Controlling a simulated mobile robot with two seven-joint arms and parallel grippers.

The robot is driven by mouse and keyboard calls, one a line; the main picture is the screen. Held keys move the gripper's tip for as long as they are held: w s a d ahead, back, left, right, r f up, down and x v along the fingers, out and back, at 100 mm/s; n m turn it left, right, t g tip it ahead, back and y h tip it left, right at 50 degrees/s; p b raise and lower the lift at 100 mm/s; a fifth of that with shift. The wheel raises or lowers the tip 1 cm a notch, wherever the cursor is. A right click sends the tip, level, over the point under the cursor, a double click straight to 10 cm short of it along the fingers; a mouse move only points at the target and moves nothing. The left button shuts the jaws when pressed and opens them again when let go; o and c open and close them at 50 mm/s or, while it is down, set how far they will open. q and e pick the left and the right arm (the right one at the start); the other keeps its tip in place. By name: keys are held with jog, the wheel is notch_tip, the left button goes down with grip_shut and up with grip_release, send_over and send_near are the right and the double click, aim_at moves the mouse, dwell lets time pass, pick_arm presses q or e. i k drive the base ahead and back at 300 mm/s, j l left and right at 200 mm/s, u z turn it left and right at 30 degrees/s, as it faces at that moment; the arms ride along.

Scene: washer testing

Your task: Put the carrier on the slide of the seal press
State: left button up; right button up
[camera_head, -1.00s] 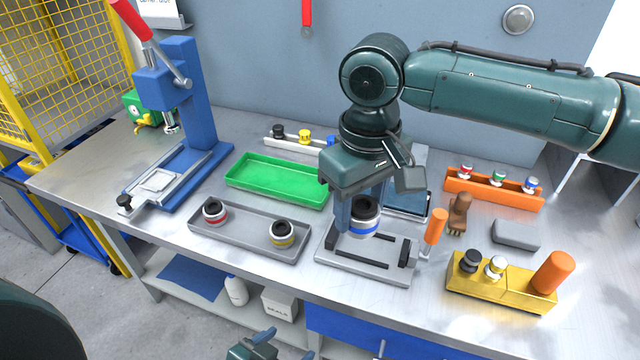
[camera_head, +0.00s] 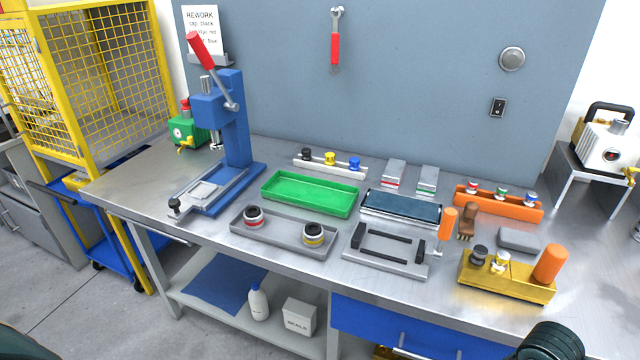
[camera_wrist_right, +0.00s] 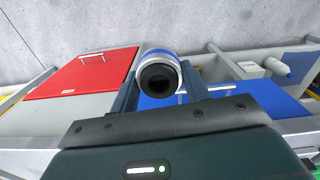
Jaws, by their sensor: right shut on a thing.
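The carrier (camera_wrist_right: 158,62) is a silver and black cylinder with a blue band and a dark open end. It shows in the right wrist view between the two fingers of my right gripper (camera_wrist_right: 160,85), which is shut on it. In the head view this gripper and carrier are out of sight. The blue seal press (camera_head: 232,125) with a raised red lever stands at the bench's left end. Its slide (camera_head: 204,191), a pale metal plate, is drawn forward and looks empty. My left gripper is not in view.
A grey tray (camera_head: 284,241) holds a red-banded and a yellow-banded carrier. A green tray (camera_head: 310,210) behind it is empty. The grey clamp fixture (camera_head: 388,268) holds no carrier. A yellow block (camera_head: 507,288) and an orange rack (camera_head: 465,203) stand right.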

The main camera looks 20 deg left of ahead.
aim_at(202, 191)
jog(key=j+z, duration=0.15)
jog(key=j, duration=3.25)
